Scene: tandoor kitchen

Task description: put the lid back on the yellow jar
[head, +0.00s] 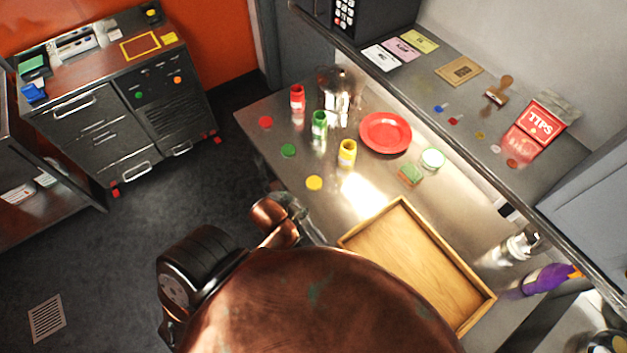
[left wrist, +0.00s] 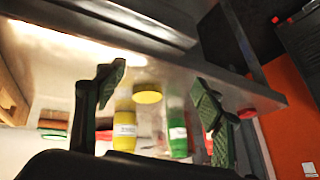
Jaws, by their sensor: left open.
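The yellow jar (head: 347,153) stands upright and without a lid on the steel counter. Its yellow lid (head: 314,183) lies flat on the counter, apart from the jar and nearer to me. My left gripper (head: 303,216) is at the counter's near edge, short of the lid and partly hidden by my arm. In the left wrist view the left gripper (left wrist: 158,82) is open and empty. The lid (left wrist: 148,97) shows between its fingers, with the yellow jar (left wrist: 125,130) behind it. My right gripper is not in view.
A green jar (head: 319,125) and a red jar (head: 297,98) stand beyond, with a green lid (head: 288,151) and red lid (head: 265,122) beside them. A red plate (head: 386,132), green sponge (head: 411,174) and wooden tray (head: 350,240) lie to the right. A metal shaker (head: 335,88) stands behind.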

